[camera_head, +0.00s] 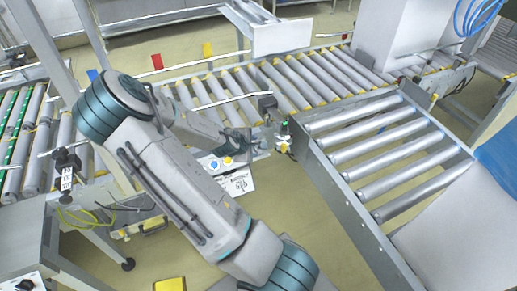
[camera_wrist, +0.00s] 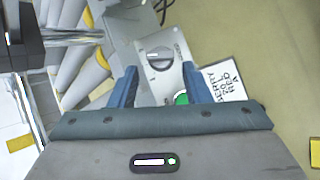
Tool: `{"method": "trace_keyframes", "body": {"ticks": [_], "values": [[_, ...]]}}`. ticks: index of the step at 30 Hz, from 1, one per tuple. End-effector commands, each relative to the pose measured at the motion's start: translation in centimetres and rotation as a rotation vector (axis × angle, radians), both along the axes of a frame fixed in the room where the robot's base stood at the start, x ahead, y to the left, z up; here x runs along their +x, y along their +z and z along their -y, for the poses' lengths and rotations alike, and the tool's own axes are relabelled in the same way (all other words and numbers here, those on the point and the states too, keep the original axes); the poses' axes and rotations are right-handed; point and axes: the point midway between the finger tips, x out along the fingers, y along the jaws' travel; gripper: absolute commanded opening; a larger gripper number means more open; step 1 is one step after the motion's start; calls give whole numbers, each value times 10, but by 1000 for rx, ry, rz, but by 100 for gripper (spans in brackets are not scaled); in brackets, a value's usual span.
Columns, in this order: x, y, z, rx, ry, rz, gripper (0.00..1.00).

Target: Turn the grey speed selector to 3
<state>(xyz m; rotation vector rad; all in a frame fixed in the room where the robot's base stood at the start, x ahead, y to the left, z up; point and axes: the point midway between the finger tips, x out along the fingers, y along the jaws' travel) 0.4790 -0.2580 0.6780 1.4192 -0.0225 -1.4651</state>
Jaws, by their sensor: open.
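The grey speed selector (camera_wrist: 160,57) is a round dark grey knob with a pale pointer mark, set on a light grey panel (camera_wrist: 147,97) in the wrist view. The mark lies roughly level across the knob's left part; the scale figures are too small to read. A green button (camera_wrist: 181,98) sits below the knob on the same panel. My gripper (camera_wrist: 160,70) is open, its two blue fingers to the left and right of the knob in the picture. Contact with the knob cannot be told.
A white sign with black writing (camera_wrist: 224,82) is right of the panel, near the right finger. Conveyor rollers (camera_wrist: 82,75) lie to the left. In the head view, a roller conveyor (camera_head: 310,80) runs behind my arm, and another (camera_head: 385,145) stands right. Yellowish floor (camera_head: 165,250) shows below.

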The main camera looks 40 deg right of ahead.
Motion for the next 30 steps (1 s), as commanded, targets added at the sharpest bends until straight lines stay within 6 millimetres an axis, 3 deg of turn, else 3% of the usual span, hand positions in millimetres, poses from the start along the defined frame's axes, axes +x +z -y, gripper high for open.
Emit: {"method": "trace_keyframes", "body": {"ticks": [9, 23, 24, 27, 30], "values": [[11, -33, 29, 0, -1, -1, 44], [14, -41, 37, 0, 0, 0, 44], [14, -41, 37, 0, 0, 0, 41], [14, -41, 37, 1, 0, -1, 13], [14, -41, 37, 1, 0, -1, 12]]}}
